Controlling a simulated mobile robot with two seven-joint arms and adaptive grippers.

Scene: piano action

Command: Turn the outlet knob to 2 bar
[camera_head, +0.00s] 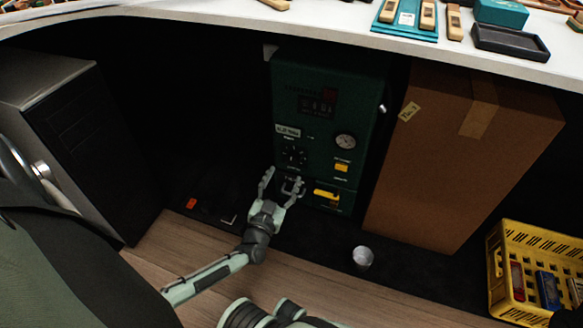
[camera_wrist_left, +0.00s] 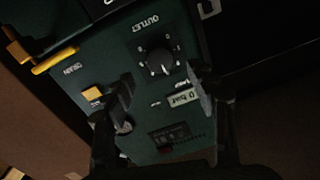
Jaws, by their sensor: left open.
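The outlet knob (camera_head: 293,157) is a small dark round knob on the front of a green machine (camera_head: 325,75) under the desk. In the left wrist view the black knob (camera_wrist_left: 158,63) sits beside the word OUTLET, with marks around it. My left gripper (camera_head: 282,180) is open just in front of and below the knob in the head view. In the left wrist view its two fingers (camera_wrist_left: 162,90) stand apart, with the knob seen beyond the gap between them and nothing held. My right gripper is not in view.
The machine also carries a round gauge (camera_head: 345,141), a yellow square (camera_head: 341,168) and a yellow drain part (camera_head: 326,194). A cardboard box (camera_head: 450,150) stands close on its right. A metal cup (camera_head: 362,257) and a yellow crate (camera_head: 535,240) are on the floor.

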